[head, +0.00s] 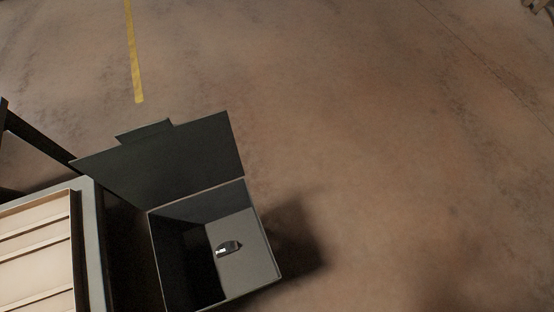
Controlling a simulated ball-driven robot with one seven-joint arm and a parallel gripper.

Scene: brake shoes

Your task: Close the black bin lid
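The black bin (250,268) stands at the lower middle of the head view, seen from above. Its lid (170,162) is open, tipped up and back from the bin's far edge, with a tab (144,131) on its far side. A small dark object with a bright patch (228,248) lies inside on the bin floor. The left part of the bin's inside is in deep shadow. My gripper does not show in this view.
A table or rack with a light slatted tray (70,262) stands at the left, close beside the bin. A dark bar (38,136) runs behind it. The brown floor to the right is clear. A yellow line (133,50) marks the floor beyond the lid.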

